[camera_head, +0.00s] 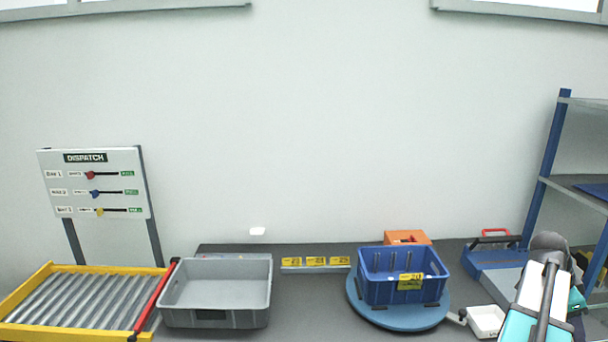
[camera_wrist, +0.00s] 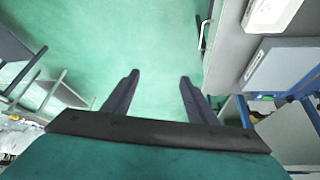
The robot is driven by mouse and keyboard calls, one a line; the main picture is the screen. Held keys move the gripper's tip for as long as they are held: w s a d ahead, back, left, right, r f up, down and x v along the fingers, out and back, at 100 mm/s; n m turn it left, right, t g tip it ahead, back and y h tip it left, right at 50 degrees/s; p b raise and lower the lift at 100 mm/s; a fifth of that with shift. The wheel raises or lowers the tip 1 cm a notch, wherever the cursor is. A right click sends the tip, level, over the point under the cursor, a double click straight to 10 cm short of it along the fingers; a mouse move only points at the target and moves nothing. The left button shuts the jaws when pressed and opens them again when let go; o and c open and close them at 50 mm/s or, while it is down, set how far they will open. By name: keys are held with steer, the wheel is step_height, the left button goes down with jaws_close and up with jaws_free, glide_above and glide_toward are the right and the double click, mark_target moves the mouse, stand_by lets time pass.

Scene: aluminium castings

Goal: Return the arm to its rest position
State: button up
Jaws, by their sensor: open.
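My gripper (camera_wrist: 158,88) shows in the wrist view with its two dark fingers spread apart and nothing between them. It hangs over bare green floor (camera_wrist: 115,40), beside a grey bench edge on the right. In the head view my arm shows at the lower right, in front of the bench's right end. The fingers cannot be made out there.
On the dark bench (camera_head: 305,310) stand a grey tote (camera_head: 215,318) and a blue crate (camera_head: 375,290) on a blue turntable (camera_head: 400,316). A yellow-framed roller conveyor (camera_head: 75,300) is at left, beneath a dispatch board (camera_head: 95,208). A blue-post shelf (camera_head: 545,160) stands at right, close to my arm.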

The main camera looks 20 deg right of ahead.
steer(key=w+a+f+n+y, duration=0.1)
steer(key=w+a+f+n, duration=0.2)
steer(key=w+a+f, duration=0.5)
steer(key=w+a+f+n+y, duration=0.1)
steer(key=w+a+f+n, duration=0.25)
steer(key=a+f, duration=0.4)
steer(key=w+a+f+n+y, duration=0.3)
steer(key=a+f+n, duration=0.5)
steer(key=a+f, duration=1.45)
steer(key=s+a+f+n+g, duration=0.1)
steer(key=s+a+f+n, duration=0.25)
steer(key=s+a, duration=0.35)
steer(key=s+a+f+n+g, duration=0.1)
steer(key=s+a+f+n, duration=0.3)
steer(key=a, duration=0.5)
steer(key=s+a+f+n+g, duration=0.1)
steer(key=s+a+f+n, duration=0.1)
steer(key=s+a+f, duration=0.5)
step_height(320, 180, down, 12)
steer(key=w+a+b, duration=0.1)
steer(key=b, duration=1.2)
steer(key=shift+a+r+b, duration=0.15)
steer(key=shift+b, duration=0.25)
steer(key=shift+w, duration=0.1)
